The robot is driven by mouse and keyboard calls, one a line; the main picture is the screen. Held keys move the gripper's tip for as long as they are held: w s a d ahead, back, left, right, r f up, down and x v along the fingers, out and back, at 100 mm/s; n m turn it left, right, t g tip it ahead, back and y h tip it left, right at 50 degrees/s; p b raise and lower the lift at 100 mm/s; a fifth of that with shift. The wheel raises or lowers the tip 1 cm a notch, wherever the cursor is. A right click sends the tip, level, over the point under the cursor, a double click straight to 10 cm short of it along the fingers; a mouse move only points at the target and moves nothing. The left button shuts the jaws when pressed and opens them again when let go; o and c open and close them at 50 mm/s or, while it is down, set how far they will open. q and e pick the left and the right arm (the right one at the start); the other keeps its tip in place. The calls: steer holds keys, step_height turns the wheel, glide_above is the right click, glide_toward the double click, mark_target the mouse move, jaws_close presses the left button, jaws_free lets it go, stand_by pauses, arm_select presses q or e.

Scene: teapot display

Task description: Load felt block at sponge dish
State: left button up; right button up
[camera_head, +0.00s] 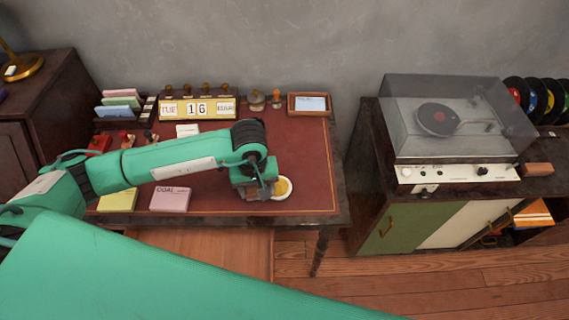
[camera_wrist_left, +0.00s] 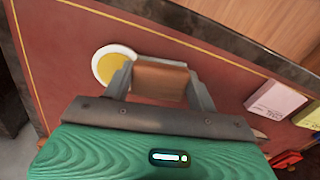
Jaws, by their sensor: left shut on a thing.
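My left gripper (camera_head: 263,192) is over the front right part of the red desk top. In the left wrist view, my left gripper (camera_wrist_left: 163,82) is shut on a brown wood-like block, the felt block (camera_wrist_left: 160,79), held between its two fingers. The sponge dish (camera_head: 290,195) is a white round dish with a yellow sponge (camera_head: 283,185) in it, just right of the gripper. The sponge dish (camera_wrist_left: 121,49) also shows in the wrist view, beside the block and partly hidden by a finger. I cannot tell how high the block is. My right gripper is out of view.
A pink note block (camera_head: 170,199) and a yellow one (camera_head: 118,200) lie left of the gripper. A calendar (camera_head: 198,108) and a small framed tray (camera_head: 309,104) stand at the back. A record player (camera_head: 455,120) is on the right cabinet. The desk's right middle is clear.

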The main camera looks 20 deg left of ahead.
arm_select(q)
steer(key=w+d+r+n, duration=0.1)
steer(key=w+d+r+n+b, duration=0.1)
steer(key=n, duration=0.1)
steer(key=shift+w+d, duration=0.15)
steer(key=shift+w, duration=0.2)
steer(key=r+n, duration=0.1)
steer(key=w+d+n, duration=0.1)
steer(key=r+n, duration=0.1)
steer(key=n, duration=0.1)
steer(key=shift+w+d+r+b, duration=0.35)
steer(key=shift+w+d+b, duration=0.05)
steer(key=shift+w+d+r+n, duration=0.1)
steer(key=shift+d+r+n, duration=0.1)
steer(key=shift+n, duration=0.1)
steer(key=shift+f+b, duration=0.3)
steer(key=shift+f, duration=0.15)
step_height(320, 180, down, 3)
steer(key=shift+r+b, duration=0.15)
steer(key=shift+b, duration=0.35)
steer(key=shift+f, duration=0.9)
steer(key=shift+f+b, duration=0.15)
steer(key=shift+b, duration=0.15)
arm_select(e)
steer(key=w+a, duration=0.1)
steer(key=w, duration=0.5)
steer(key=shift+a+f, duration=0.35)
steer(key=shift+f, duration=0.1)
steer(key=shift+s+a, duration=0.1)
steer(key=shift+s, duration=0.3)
